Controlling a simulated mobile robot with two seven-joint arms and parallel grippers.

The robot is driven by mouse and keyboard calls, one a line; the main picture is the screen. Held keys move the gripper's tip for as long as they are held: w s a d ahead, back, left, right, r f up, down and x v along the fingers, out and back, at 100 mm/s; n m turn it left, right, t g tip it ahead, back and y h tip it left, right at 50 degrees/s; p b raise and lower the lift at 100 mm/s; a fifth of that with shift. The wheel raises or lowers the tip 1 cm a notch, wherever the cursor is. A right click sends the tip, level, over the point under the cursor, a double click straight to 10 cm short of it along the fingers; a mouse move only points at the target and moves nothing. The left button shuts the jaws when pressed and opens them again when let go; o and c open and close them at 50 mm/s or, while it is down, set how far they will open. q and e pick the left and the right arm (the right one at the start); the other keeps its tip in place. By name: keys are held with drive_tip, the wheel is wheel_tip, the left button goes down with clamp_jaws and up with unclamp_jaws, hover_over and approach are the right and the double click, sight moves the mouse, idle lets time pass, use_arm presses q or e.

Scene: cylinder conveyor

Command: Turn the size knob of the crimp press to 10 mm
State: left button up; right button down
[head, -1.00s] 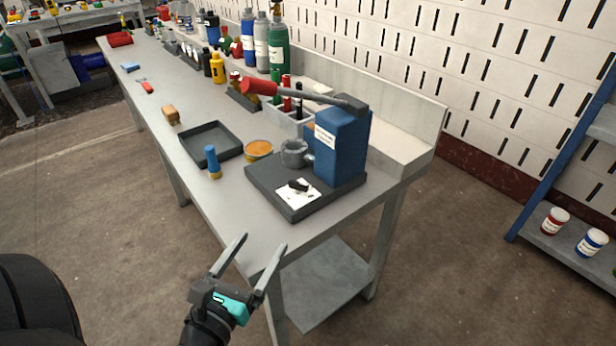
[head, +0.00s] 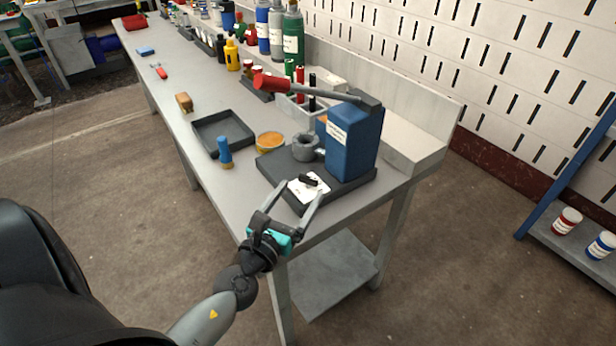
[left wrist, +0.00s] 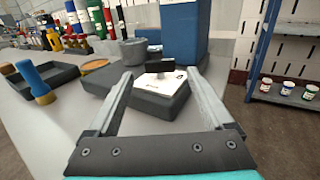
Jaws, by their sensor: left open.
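The crimp press (head: 352,140) is a blue block on a dark base, with a red-handled lever (head: 310,91) on top. Its black size knob (head: 309,180) sits on a white dial plate (head: 303,191) at the front of the base. In the left wrist view the knob (left wrist: 154,81) stands up from the plate, beyond and between my fingertips. The dial's markings are too small to read. My left gripper (head: 296,190) is open and empty at the front edge of the base, close to the knob but apart from it. My right gripper is not in view.
A dark tray (head: 222,152), a blue-handled tool (head: 225,153) and an orange-topped tin (head: 270,141) stand left of the press. A grey ring-shaped part (head: 306,147) sits on the base. Bottles (head: 292,35) line the back. The bench front is clear.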

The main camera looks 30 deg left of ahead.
sight(307, 182)
use_arm(q)
drive_tip(key=shift+w+a, duration=0.2)
drive_tip(key=shift+w, duration=1.1)
drive_tip(key=shift+w+a, duration=0.15)
drive_tip(key=shift+w, duration=1.1)
drive_tip(key=shift+c, duration=0.2)
clamp_jaws()
